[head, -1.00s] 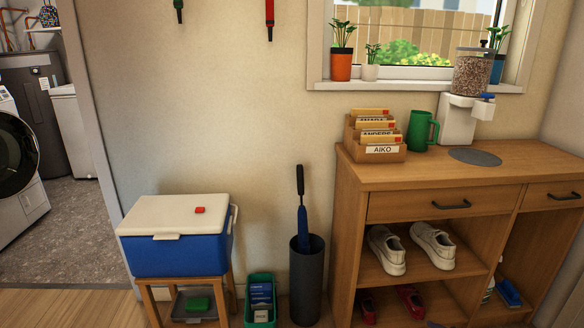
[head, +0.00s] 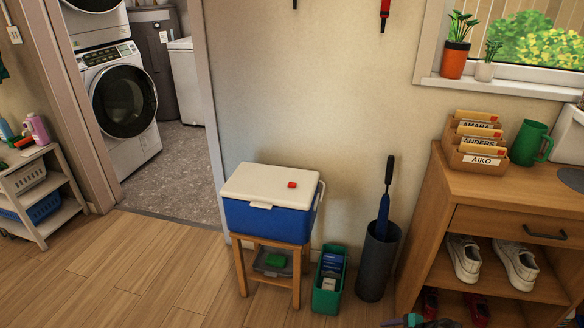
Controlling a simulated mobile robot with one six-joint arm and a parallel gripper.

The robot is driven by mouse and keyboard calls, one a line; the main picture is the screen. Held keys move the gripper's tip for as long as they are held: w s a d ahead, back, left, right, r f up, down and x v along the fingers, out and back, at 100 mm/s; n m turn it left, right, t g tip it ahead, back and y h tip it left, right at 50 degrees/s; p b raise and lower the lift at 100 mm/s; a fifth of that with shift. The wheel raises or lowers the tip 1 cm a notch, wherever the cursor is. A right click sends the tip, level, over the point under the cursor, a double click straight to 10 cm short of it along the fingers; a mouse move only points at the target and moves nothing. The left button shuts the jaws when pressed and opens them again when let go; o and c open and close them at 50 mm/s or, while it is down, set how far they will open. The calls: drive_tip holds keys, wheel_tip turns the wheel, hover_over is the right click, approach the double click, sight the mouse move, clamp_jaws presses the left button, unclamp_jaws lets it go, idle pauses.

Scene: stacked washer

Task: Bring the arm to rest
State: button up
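A small dark and teal part (head: 420,322) shows at the bottom edge of the head view, in front of the wooden cabinet. It seems to be the top of my arm's end, cut off by the frame. My gripper's fingers cannot be made out, so I cannot tell whether it is open or shut, or whether it holds anything.
A blue cooler (head: 262,215) with a white lid stands on a wooden stool (head: 240,272). A green bin (head: 329,283) and a dark umbrella stand (head: 377,265) are beside it. The wooden cabinet (head: 500,217) is at right. Floor (head: 140,268) at left is clear.

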drive_tip(key=s+a+r+n+g+p, duration=0.3)
drive_tip(key=s+a+n+p, duration=0.15)
drive_tip(key=a, duration=0.35)
drive_tip(key=s+a+r+n+g+p, duration=0.35)
drive_tip(key=s+a+n, duration=0.2)
drive_tip(key=a, duration=0.25)
drive_tip(key=s+a+r+n+g+h+p, duration=0.3)
drive_tip(key=s+a+r+n+h+p, duration=0.2)
drive_tip(key=s+r+n+p, duration=0.3)
drive_tip(key=shift+s+n+h+p, duration=0.4)
drive_tip(key=shift+s+n+p, duration=0.2)
drive_tip(key=shift+s+n, duration=0.7)
drive_tip(key=shift+g, duration=0.25)
